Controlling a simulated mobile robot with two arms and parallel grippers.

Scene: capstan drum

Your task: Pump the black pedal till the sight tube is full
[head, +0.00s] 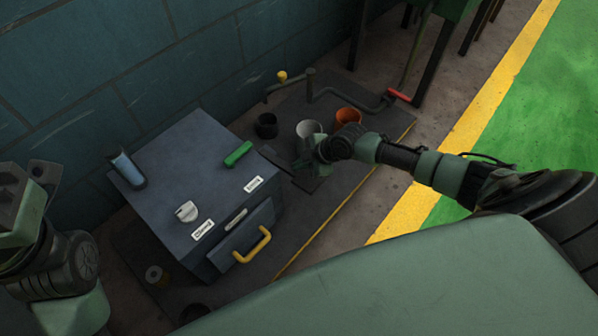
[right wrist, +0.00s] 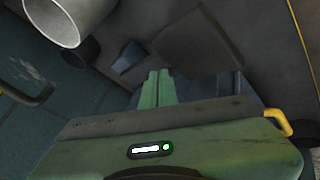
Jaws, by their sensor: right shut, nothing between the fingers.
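The sight tube (head: 127,170) stands at the left back edge of the blue-grey cabinet (head: 160,170). It shows blue inside, but its exact level is too small to read. My right gripper (head: 318,168) is beyond the cabinet's right side, above the floor plate. In the right wrist view its green fingers (right wrist: 155,88) are together with nothing between them. A dark flat plate (right wrist: 200,38) and a small dark wedge (right wrist: 128,57) lie past the fingertips. I cannot tell which is the black pedal. My left gripper (head: 22,205) is at the left edge, its jaws unclear.
The cabinet has a green handle (head: 238,154), a white knob (head: 186,211) and a yellow drawer handle (head: 252,246). A black cup (head: 266,126), a white cup (head: 308,129) and an orange cup (head: 348,116) stand near my right gripper. A red-handled crank (head: 399,96) is behind.

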